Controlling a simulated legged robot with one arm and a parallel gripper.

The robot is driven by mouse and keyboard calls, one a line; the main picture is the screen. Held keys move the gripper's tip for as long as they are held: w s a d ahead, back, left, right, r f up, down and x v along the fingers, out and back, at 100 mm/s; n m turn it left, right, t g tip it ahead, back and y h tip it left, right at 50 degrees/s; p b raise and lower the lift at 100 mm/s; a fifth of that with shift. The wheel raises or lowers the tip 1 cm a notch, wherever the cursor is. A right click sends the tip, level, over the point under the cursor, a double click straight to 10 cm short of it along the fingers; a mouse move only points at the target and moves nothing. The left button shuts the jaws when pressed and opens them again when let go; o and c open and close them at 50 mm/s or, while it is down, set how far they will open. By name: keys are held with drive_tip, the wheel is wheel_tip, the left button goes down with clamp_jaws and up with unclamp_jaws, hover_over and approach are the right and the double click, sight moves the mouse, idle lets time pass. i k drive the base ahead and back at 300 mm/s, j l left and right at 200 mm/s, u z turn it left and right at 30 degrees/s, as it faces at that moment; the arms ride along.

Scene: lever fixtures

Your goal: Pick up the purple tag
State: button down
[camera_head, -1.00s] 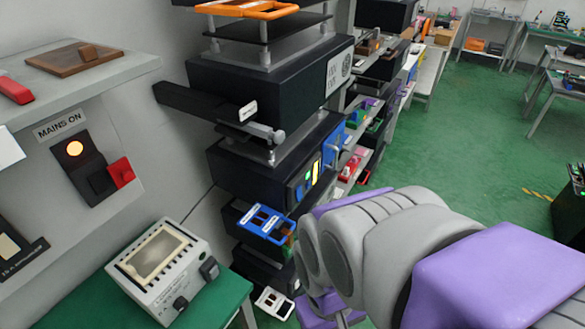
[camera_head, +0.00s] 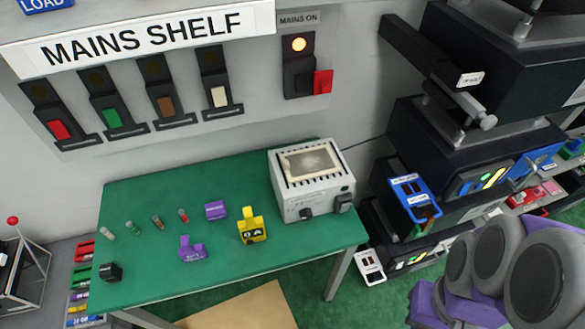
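Two small purple things lie on the green table. One, near the front edge, is a purple piece (camera_head: 191,252) with an upright tab and small markings on its face, much like the shape of a yellow piece beside it. The other is a purple block (camera_head: 215,210) with a light label, further back. I cannot tell for sure which one is the purple tag. Nothing touches either. My grey and purple arm fills the lower right, well apart from the table. I cannot make out my gripper's fingers.
The green table (camera_head: 150,212) also holds a yellow piece (camera_head: 251,226), several small cylinders, a black block (camera_head: 111,272) and a grey instrument (camera_head: 312,182). The MAINS SHELF panel (camera_head: 145,38) is above. Black equipment (camera_head: 470,120) stands at the right.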

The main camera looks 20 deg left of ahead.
sight(188, 254)
drive_tip(key=l+u, duration=0.15)
drive_tip(key=u, duration=2.15)
drive_tip(key=j+z, duration=0.1)
drive_tip(key=z, duration=3.35)
drive_tip(key=u, duration=3.45)
